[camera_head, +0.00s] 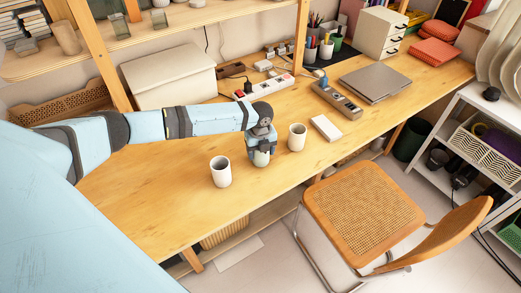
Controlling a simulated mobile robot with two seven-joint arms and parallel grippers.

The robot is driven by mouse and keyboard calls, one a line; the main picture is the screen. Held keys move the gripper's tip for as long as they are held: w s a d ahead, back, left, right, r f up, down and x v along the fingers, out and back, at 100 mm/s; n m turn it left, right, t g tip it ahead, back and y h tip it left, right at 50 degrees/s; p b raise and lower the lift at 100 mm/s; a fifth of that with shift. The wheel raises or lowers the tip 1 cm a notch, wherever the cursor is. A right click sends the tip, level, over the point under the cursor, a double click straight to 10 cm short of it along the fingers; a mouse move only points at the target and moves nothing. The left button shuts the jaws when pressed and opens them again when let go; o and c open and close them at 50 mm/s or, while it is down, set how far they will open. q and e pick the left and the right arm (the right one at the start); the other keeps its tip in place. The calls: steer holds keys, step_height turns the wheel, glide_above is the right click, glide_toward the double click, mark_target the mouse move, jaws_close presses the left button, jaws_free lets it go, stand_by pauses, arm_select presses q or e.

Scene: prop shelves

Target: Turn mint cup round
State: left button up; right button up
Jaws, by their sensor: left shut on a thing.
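The mint cup (261,159) is a small pale green cup on the wooden table, near its front edge. My left gripper (262,148) reaches down over it from the left and is shut on it. The gripper covers the cup's upper part, so its rim and handle side are hidden. I cannot tell whether its base touches the table. My right gripper is not in view.
A cream cup (221,177) stands left of the gripper and another (297,142) stands to its right, both close. A chair (365,210) stands in front.

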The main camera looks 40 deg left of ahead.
arm_select(q)
steer(key=shift+f, duration=0.2)
stand_by(0.4)
steer(key=o, duration=1.1)
step_height(320, 180, up, 14)
steer(key=s+d+f+n+t+h+p, duration=0.25)
steer(key=s+d+f+n, duration=0.3)
steer(key=d, duration=0.45)
steer(key=s+d+f+n+t+h+p, duration=0.2)
steer(key=s+d+f+n+t+h, duration=0.25)
steer(key=d, duration=0.45)
steer(key=s+n+t+y+p, duration=0.1)
steer(key=s+n, duration=0.3)
steer(key=s, duration=0.1)
steer(key=s+a+n+t+y+p, duration=0.1)
steer(key=s+n, duration=0.3)
steer(key=s, duration=0.2)
steer(key=s+a+n+t+y+p, duration=0.1)
steer(key=s+n+t, duration=0.1)
steer(key=s+n, duration=0.2)
steer(key=shift+s+n+y, duration=0.3)
steer(key=shift+s+y, duration=0.1)
steer(key=shift+s, duration=0.65)
